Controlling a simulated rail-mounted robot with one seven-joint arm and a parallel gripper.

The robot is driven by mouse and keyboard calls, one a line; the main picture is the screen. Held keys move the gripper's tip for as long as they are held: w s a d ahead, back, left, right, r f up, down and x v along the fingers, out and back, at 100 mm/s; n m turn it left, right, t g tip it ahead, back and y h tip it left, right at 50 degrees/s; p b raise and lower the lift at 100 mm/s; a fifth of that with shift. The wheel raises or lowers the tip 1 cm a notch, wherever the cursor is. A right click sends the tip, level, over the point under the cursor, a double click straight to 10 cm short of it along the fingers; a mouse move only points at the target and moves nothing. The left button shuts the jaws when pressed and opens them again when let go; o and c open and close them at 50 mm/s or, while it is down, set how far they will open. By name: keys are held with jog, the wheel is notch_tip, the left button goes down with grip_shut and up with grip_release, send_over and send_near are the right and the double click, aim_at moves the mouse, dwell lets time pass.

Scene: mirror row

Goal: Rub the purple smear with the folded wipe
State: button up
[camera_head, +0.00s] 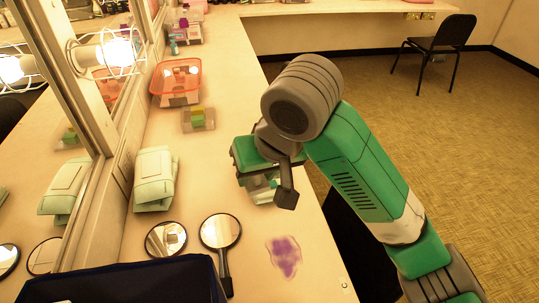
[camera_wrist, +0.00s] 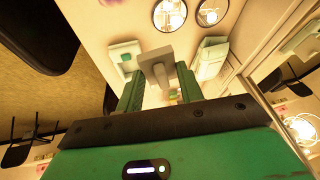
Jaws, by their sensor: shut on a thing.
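The purple smear (camera_head: 284,256) lies on the counter right of the two hand mirrors. Its edge also shows at the top of the wrist view (camera_wrist: 110,2). My gripper (camera_wrist: 158,82) is above the counter, farther back than the smear. Its green fingers are shut on a grey-looking, shaded piece, which I take to be the folded wipe (camera_wrist: 158,57). In the head view my arm and gripper hide the held piece. A small pale tray (camera_wrist: 116,52) with something green in it is beside the fingers; it is partly covered by my gripper in the head view (camera_head: 262,197).
Two round mirrors (camera_head: 220,230) (camera_head: 166,239) lie left of the smear. A pale green packet (camera_head: 155,180), a clear box with coloured blocks (camera_head: 198,119) and an orange bin (camera_head: 176,83) stand along the mirror wall. A dark blue case (camera_head: 130,284) fills the near left.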

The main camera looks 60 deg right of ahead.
jog(key=w+d+r+p, duration=0.3)
jog(key=w+r+p, duration=0.15)
jog(key=p, duration=0.65)
jog(key=a+p+x, duration=0.1)
jog(key=p+x, duration=0.5)
jog(key=p, duration=0.4)
jog(key=s+a+f+p, duration=0.3)
jog(key=s+f+p, duration=0.2)
jog(key=f, duration=0.3)
jog(key=s+a+f+p, duration=0.2)
jog(key=s+f+p, duration=0.3)
jog(key=f, duration=0.4)
jog(key=shift+s+a+f+n+p, duration=0.15)
jog(key=shift+s+a+n+p, duration=0.2)
jog(key=shift+s, duration=0.3)
jog(key=shift+f, duration=0.1)
